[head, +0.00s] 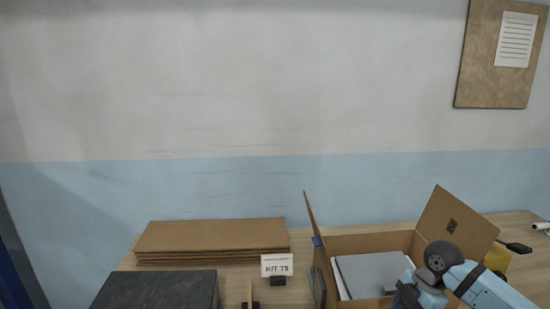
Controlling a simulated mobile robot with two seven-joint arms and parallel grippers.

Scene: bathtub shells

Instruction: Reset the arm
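My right arm comes in from the lower right, with a light blue link and a dark round joint. Its end, with my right gripper (420,292), is low over the right part of an open cardboard box (372,242). The fingers are not clearly visible, so I cannot tell whether they are open or shut, or whether they touch anything. A grey-white flat item (372,272) lies inside the box. My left gripper is not in view.
Flat cardboard sheets (212,237) lie stacked on the wooden table (128,262). A dark grey block (157,290) is in front of them. A small white sign (277,265) stands left of the box. A yellow item (497,257) is behind my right arm.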

